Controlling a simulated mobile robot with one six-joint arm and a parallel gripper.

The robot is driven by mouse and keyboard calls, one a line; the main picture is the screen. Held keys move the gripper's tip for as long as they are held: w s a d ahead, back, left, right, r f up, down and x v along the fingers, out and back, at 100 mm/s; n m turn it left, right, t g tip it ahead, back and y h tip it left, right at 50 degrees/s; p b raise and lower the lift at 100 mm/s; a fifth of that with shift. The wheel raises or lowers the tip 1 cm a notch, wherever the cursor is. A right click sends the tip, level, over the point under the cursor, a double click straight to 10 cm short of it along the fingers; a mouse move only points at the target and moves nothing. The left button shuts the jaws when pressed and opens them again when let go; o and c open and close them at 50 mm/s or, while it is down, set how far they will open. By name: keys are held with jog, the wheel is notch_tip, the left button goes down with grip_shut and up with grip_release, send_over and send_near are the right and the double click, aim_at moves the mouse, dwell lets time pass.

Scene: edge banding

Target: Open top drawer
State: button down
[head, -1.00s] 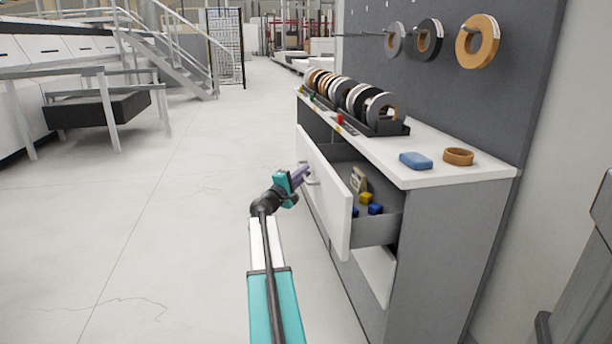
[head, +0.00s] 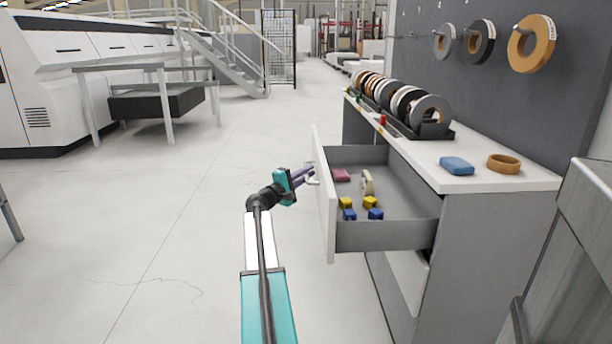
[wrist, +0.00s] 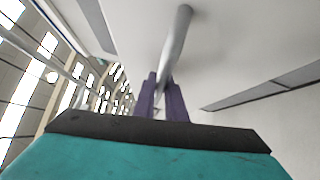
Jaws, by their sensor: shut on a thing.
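The top drawer (head: 324,200) of the grey cabinet is pulled well out to the left in the head view. Its white front carries a bar handle (head: 313,174). My gripper (head: 310,174) is shut on this handle. In the wrist view the purple fingers (wrist: 163,98) close around the handle bar (wrist: 175,45), with the white drawer front beyond it. Inside the drawer lie a pink block (head: 341,175), a beige tape-like item (head: 366,183), and several small yellow (head: 370,202) and blue (head: 375,214) blocks.
The white cabinet top holds a rack of edge-band rolls (head: 430,112), a blue block (head: 457,165) and a tan ring (head: 503,163). More rolls hang on the wall board (head: 530,44). A lower white drawer (head: 409,280) sits beneath. The floor (head: 150,230) at left is clear.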

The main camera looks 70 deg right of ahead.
jog(key=shift+s+d, duration=0.1)
jog(key=shift+s, duration=0.25)
jog(key=c, duration=2.1)
grip_release()
jog(key=shift+w, duration=0.1)
jog(key=shift+w+a, duration=0.2)
jog(key=shift+a, duration=0.3)
jog(key=p+v, duration=0.2)
jog(key=v, duration=1)
jog(key=shift+a+p, duration=0.35)
jog(key=shift+w+f, duration=0.1)
